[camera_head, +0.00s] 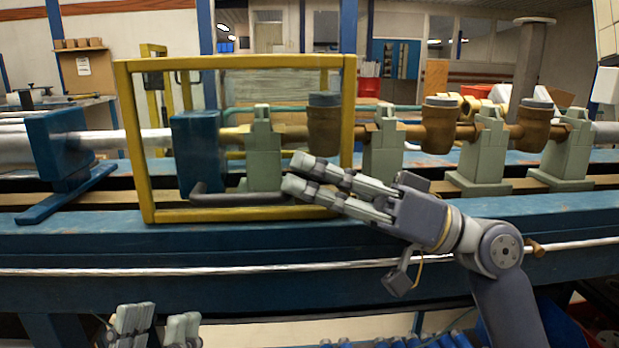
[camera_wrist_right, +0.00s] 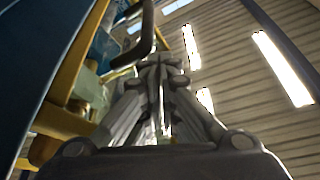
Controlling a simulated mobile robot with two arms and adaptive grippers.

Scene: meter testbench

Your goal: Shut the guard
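The guard (camera_head: 133,140) is a yellow frame with a clear panel, standing upright in front of the pipe line on the blue bench. A dark bar handle (camera_head: 240,199) runs along its lower edge. The handle also shows in the right wrist view (camera_wrist_right: 147,42), just beyond the fingertips. My right gripper (camera_head: 297,173) is at the guard's lower right part, close to the handle's right end. Its fingers look shut, with nothing visible between them; contact with the handle cannot be told. My left gripper (camera_head: 157,328) is open and empty at the bottom, below the bench.
Behind the guard are a blue clamp block (camera_head: 198,150), a green support (camera_head: 263,160) and a brass meter (camera_head: 323,125). More green supports (camera_head: 484,155) and brass meters (camera_head: 440,125) stand to the right. A rail (camera_head: 150,271) runs along the bench front.

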